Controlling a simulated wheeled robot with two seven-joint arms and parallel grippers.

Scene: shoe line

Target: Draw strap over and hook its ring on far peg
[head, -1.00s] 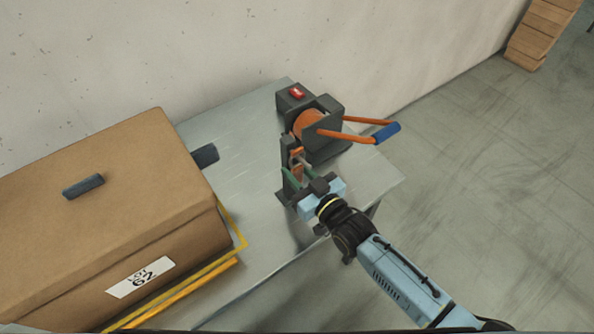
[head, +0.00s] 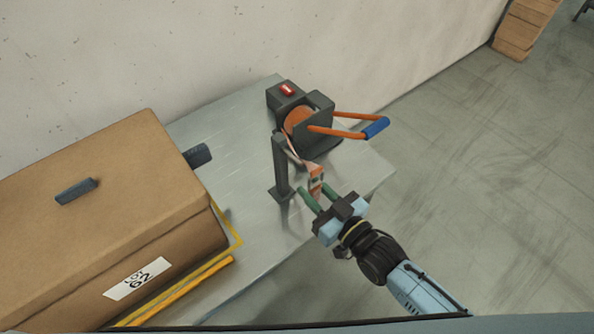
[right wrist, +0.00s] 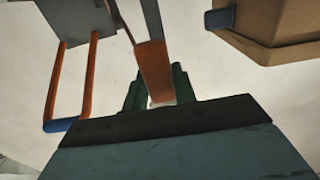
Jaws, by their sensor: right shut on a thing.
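My right gripper (head: 314,198) has its green fingers shut on the end of the orange strap (head: 316,177), just right of the dark upright post (head: 281,165). The strap runs back past the post to the orange reel (head: 299,119). In the right wrist view the strap (right wrist: 153,72) comes down between the fingers (right wrist: 158,92); its ring cannot be made out clearly. The brown box (head: 125,190) stands to the left. One dark blue peg-like piece (head: 76,191) is on its top and another (head: 197,156) at its far right side. My left gripper is not in view.
The reel's dark housing (head: 318,108) has an orange lever with a blue grip (head: 376,127) reaching right. Yellow rails (head: 178,292) edge the box. Bare grey tabletop (head: 235,130) lies between box and post. A wall is behind.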

